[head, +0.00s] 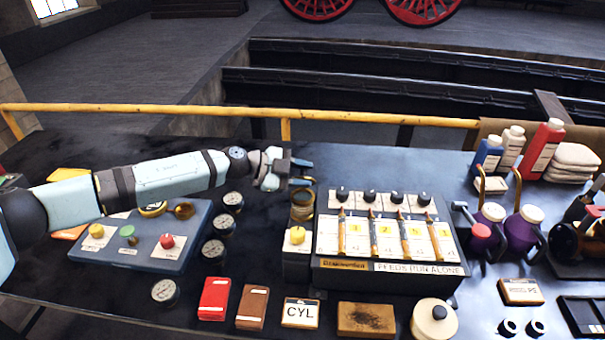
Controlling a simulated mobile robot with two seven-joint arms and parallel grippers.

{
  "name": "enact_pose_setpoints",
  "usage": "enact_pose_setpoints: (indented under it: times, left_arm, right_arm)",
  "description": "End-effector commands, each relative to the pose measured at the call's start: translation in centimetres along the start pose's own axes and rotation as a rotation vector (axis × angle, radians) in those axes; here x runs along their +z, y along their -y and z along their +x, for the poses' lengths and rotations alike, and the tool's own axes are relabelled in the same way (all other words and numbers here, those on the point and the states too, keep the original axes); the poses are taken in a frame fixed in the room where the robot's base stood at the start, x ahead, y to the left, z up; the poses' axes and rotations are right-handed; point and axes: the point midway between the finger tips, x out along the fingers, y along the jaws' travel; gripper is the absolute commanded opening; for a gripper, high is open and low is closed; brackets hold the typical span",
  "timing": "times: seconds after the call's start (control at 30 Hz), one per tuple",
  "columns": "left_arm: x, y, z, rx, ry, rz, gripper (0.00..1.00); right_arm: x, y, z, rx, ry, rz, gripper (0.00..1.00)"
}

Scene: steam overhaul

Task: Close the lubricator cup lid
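The lubricator (385,262) is a dark box with a pale front panel, several numbered feeds and black knobs, standing right of centre on the bench. A brass-coloured round cup (302,207) stands at its left end, behind a yellow knob (297,236). My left gripper (304,173) is right above this cup, reaching in from the left with its fingers pointing right. Its fingers look apart, with nothing clearly between them. The gripper covers the top of the cup, so I cannot tell the lid's position or whether they touch. My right gripper is not in view.
A blue tray (150,258) with coloured knobs lies to the left, with several gauges (213,250) beside it. Boxes and a cream lidded pot (434,320) line the front. Purple oil cans (524,232) and bottles (545,148) stand right. A yellow rail (180,110) runs behind.

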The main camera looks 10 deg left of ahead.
Motion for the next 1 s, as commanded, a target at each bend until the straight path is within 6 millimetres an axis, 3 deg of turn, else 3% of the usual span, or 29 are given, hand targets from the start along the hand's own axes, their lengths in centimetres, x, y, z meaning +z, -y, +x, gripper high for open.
enact_pose_setpoints:
  times: [1.0]
  left_arm:
    - [-0.19,-0.03,-0.17,-0.029,0.001,0.058,0.10]
  right_arm:
    - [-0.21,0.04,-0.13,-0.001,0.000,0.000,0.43]
